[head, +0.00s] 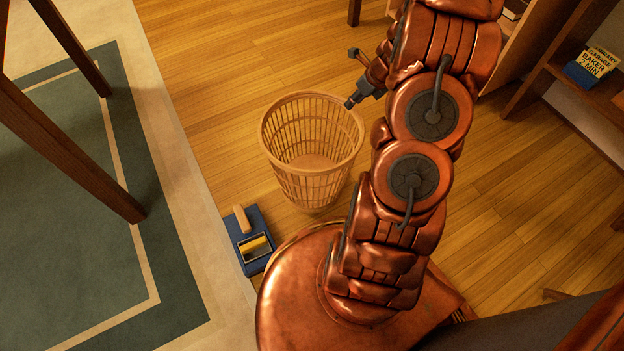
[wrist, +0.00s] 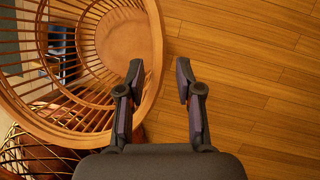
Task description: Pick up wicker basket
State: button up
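The wicker basket (head: 311,188) stands upright and looks empty on the wood floor in the head view, left of my arm. It fills the left of the wrist view (wrist: 153,75), where I look down into its open top. My gripper (head: 354,92) is at the basket's upper right rim in the head view. In the wrist view my gripper (wrist: 160,80) has its two fingers apart, with a gap between them. The left finger overlaps the basket's rim in the picture and the right finger is over floor. I cannot tell whether either finger touches the rim.
A blue box-like object (head: 250,240) with a yellow part lies on the floor close to the basket's lower left. A green rug (head: 60,220) with wooden legs on it is at the left. A shelf (head: 545,80) with a blue box of cards (head: 590,68) stands at the right.

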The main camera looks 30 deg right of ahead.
aim_at(343, 118)
jog(key=shift+a+b+x, duration=0.15)
jog(key=shift+b+x, duration=0.9)
jog(key=shift+x, duration=0.8)
jog(key=shift+a+b+x, duration=0.15)
jog(key=shift+b+x, duration=0.85)
jog(key=shift+x, duration=0.9)
jog(key=shift+s, duration=0.15)
jog(key=shift+r, duration=0.1)
grip_shut()
